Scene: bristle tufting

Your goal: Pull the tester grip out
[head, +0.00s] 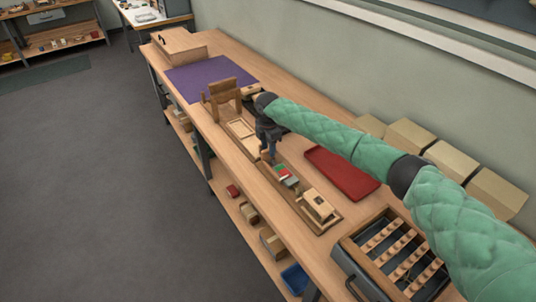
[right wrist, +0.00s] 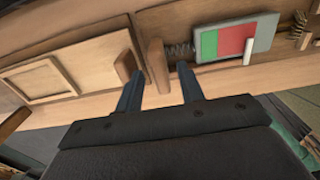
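The tester is a long wooden base (head: 296,211) on the bench with a small red and green gauge plate, which shows large in the right wrist view (right wrist: 232,38). A coiled spring (right wrist: 181,51) runs from the plate to an upright wooden grip (right wrist: 158,66). My right gripper (head: 268,155) points down over the tester. In the right wrist view its two fingers (right wrist: 161,80) stand apart, one on each side of the grip, with small gaps visible. My left gripper is not in view.
A wooden stand (head: 222,98) is beyond the gripper, near a purple mat (head: 208,76). A red tray (head: 341,173) lies right of the tester. A drawer with wooden strips (head: 392,252) is at the near end. Cardboard boxes (head: 409,134) line the wall.

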